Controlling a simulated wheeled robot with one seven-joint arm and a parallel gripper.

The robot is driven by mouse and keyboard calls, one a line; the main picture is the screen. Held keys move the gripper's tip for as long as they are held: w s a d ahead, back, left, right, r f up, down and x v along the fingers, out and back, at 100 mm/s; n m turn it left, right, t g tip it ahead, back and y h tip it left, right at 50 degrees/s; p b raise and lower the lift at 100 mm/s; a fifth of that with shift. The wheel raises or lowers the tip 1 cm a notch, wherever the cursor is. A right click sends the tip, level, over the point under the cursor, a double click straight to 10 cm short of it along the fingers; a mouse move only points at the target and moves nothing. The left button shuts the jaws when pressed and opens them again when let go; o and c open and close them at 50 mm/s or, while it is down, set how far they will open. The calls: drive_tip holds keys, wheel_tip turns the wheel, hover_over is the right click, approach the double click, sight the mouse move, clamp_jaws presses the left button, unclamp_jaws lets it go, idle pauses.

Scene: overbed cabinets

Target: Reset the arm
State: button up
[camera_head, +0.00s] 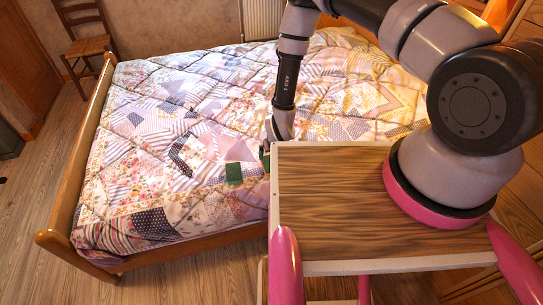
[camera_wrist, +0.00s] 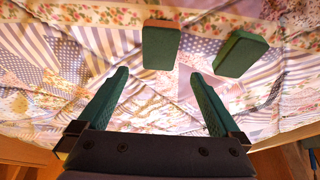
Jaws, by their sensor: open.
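My arm reaches out over the patchwork bed (camera_head: 170,140) and bends down at its near side. My gripper (camera_wrist: 158,76) has two green fingers spread apart with nothing between them. Ahead of the fingertips in the wrist view are two green blocks, one upright-looking (camera_wrist: 161,45) and one tilted (camera_wrist: 240,53), apart from each other. In the head view one green block (camera_head: 233,173) shows on the quilt. A second green piece shows beside the wooden top's left edge; I cannot tell whether it is a block or a finger. The fingers are mostly hidden there.
The bed's wooden frame (camera_head: 97,130) runs along the left and near side. A wooden chair (camera_head: 86,38) stands at the back left, and a radiator (camera_head: 262,18) is on the back wall.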

drive_tip(key=w+d+r+m+y, duration=0.1)
drive_tip(key=w+r, duration=0.5)
drive_tip(key=r, duration=0.6)
drive_tip(key=w+d+r+m, duration=0.1)
drive_tip(key=w+r, duration=0.4)
drive_tip(key=r, duration=0.6)
drive_tip(key=d+r+m+t, duration=0.1)
drive_tip(key=d+r, duration=0.3)
drive_tip(key=r, duration=0.7)
drive_tip(key=d+r, duration=0.3)
drive_tip(key=r, duration=0.8)
drive_tip(key=s+d+r+m, duration=0.1)
drive_tip(key=s+d+r, duration=0.2)
drive_tip(key=r, duration=0.3)
drive_tip(key=s+d+r+t, duration=0.1)
drive_tip(key=s+d+r, duration=0.2)
drive_tip(key=s+r, duration=0.15)
drive_tip(key=s+d+r+m, duration=0.1)
drive_tip(key=s+d+r, duration=0.2)
drive_tip(key=r, duration=0.3)
drive_tip(key=s+d+r+m, duration=0.1)
drive_tip(key=s+d+r, duration=0.2)
drive_tip(key=s, duration=0.5)
drive_tip(key=s+d+r+m, duration=0.1)
drive_tip(key=s+d+r, duration=0.2)
drive_tip(key=s, duration=0.5)
drive_tip(key=shift+s+r+t, duration=0.15)
drive_tip(key=shift+r+t, duration=0.25)
drive_tip(key=shift+r, duration=0.35)
